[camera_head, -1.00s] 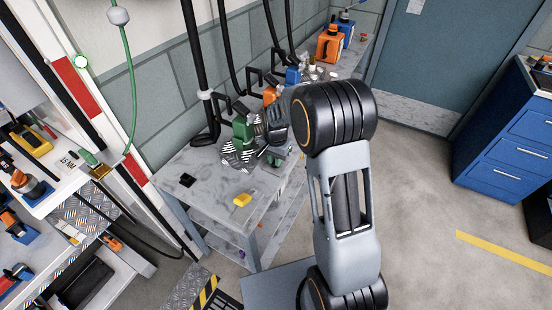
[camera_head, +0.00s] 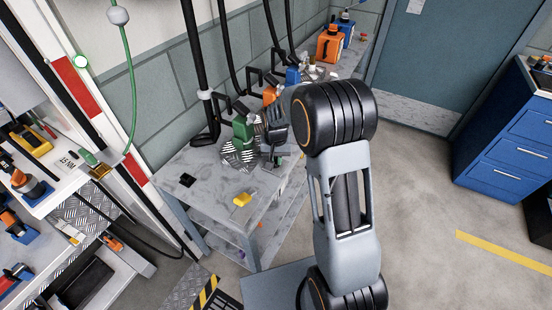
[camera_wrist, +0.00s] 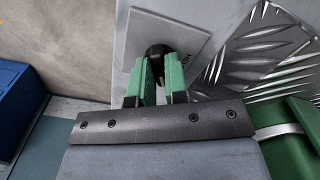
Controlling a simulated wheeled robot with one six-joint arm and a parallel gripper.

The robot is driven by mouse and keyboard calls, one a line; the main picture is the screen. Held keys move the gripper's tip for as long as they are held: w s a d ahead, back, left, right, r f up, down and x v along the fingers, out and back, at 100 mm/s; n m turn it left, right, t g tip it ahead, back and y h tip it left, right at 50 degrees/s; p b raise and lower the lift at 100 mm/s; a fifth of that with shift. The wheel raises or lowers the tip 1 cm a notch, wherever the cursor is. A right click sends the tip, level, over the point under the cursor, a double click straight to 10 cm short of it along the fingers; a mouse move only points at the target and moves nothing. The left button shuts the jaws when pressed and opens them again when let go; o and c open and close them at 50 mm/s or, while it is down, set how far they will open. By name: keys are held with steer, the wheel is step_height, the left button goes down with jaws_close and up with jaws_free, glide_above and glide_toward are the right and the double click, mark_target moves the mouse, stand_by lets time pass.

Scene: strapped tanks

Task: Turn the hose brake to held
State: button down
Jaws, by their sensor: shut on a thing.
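In the wrist view the two green fingers of my gripper (camera_wrist: 160,72) are closed around a dark round-topped part (camera_wrist: 157,50), which seems to be the hose brake's handle. It stands on a pale square plate (camera_wrist: 150,25) with small lettering to the right of the fingers, too small to read surely. Most of the handle is hidden between the fingers, so its exact angle cannot be told. In the head view my gripper (camera_head: 277,155) reaches down at the bench's right side, beside the green strapped tank (camera_head: 243,128); the handle is hidden there.
The green tank's body (camera_wrist: 293,145) and ribbed metal plate (camera_wrist: 262,55) lie close to my gripper's right in the wrist view. Orange and blue tanks (camera_head: 270,95) stand farther along the bench (camera_head: 205,180). A yellow block (camera_head: 242,199) lies near its front edge.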

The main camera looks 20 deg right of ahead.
mark_target(275, 160)
steer(key=n, duration=0.6)
steer(key=shift+n, duration=3.1)
steer(key=c, duration=1.1)
jaws_free()
steer(key=shift+c, duration=0.2)
steer(key=shift+r, duration=0.1)
step_height(275, 160, up, 14)
steer(key=shift+p, duration=0.35)
